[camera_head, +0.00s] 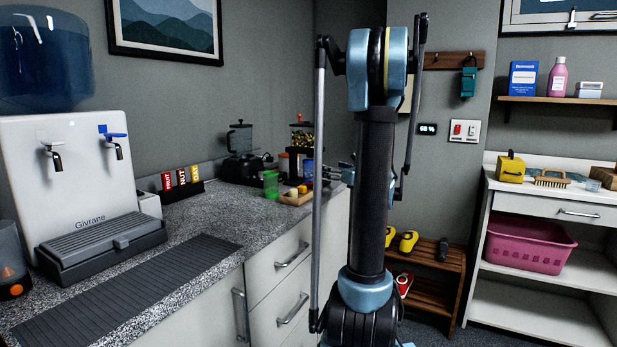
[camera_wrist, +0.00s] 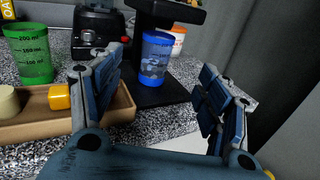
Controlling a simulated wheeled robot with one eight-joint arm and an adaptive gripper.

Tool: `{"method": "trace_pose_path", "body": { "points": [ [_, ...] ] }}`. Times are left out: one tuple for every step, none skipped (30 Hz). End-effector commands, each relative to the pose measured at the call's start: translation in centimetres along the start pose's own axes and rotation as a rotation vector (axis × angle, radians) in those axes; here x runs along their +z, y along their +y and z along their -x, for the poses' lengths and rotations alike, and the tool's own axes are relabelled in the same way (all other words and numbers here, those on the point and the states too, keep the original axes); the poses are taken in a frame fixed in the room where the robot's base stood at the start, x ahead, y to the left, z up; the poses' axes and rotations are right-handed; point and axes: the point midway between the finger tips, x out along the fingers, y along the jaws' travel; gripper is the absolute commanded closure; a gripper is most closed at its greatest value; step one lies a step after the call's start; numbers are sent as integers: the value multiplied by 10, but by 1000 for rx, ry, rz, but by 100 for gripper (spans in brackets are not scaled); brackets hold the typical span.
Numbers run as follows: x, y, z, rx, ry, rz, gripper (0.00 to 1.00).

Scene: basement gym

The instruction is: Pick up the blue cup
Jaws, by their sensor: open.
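The blue cup (camera_wrist: 156,56) stands upright in the wrist view on a dark base, between my gripper's fingers and beyond them. It is translucent, and it also shows as a small blue patch in the head view (camera_head: 308,167), partly hidden. My gripper (camera_wrist: 160,95) is open and empty, its two fingers apart on either side of the cup in the picture. No finger is seen touching the cup. In the head view my gripper is mostly hidden behind my arm.
A black appliance (camera_wrist: 97,32) stands behind. A white container (camera_wrist: 178,38) is behind right. The counter edge is near.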

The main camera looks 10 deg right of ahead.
Motion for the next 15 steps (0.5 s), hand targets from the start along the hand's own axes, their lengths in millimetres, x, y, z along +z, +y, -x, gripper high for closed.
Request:
{"method": "trace_pose_path", "body": {
  "points": [
    [0, 3, -10, 6, 1, 1, 30],
    [0, 4, -16, 7, 1, 1, 30],
    [0, 5, -24, 9, 1, 1, 30],
    [0, 5, -30, 10, 1, 2, 30],
    [0, 6, -35, 10, 1, 2, 30],
    [0, 8, -43, 12, 2, 2, 30],
    [0, 8, -48, 12, 2, 2, 30],
    [0, 8, -54, 12, 2, 2, 30],
    [-1, 8, -61, 12, 2, 3, 30],
    [-1, 8, -66, 12, 2, 3, 30],
    [-1, 8, -71, 12, 2, 3, 30],
    [-1, 8, -78, 13, 2, 3, 30],
    [-1, 9, -84, 13, 2, 3, 30],
    [-1, 9, -88, 12, 2, 3, 30],
    [-1, 9, -93, 12, 2, 3, 30]
  ]
}}
